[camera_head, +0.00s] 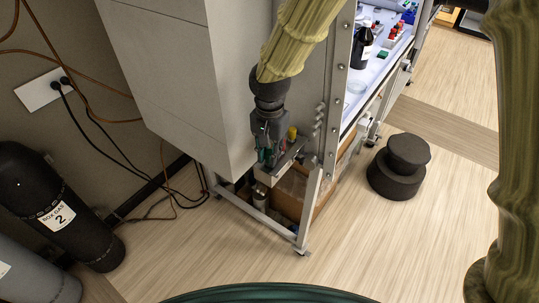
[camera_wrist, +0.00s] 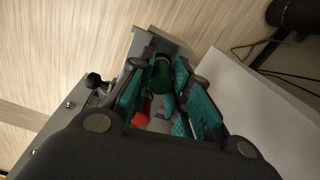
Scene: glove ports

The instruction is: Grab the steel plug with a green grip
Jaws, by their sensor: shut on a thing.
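The green grip of the steel plug (camera_wrist: 161,75) shows between my gripper's fingers in the wrist view; its steel part is hidden. My gripper (camera_wrist: 170,90) has teal finger pads and is closed on the green grip. In the head view, my gripper (camera_head: 267,154) hangs pointing down at a small grey bracket (camera_head: 288,157) on the side of the bench frame. The green grip cannot be told from the teal fingers there. I cannot tell whether the plug still sits in the bracket.
A yellow grip (camera_head: 292,133) stands right beside my gripper. A red piece (camera_wrist: 142,111) lies close to the fingers. A large grey cabinet (camera_head: 185,80) is just left, a frame post (camera_head: 335,100) right. A black stepped stool (camera_head: 399,167) stands on open floor.

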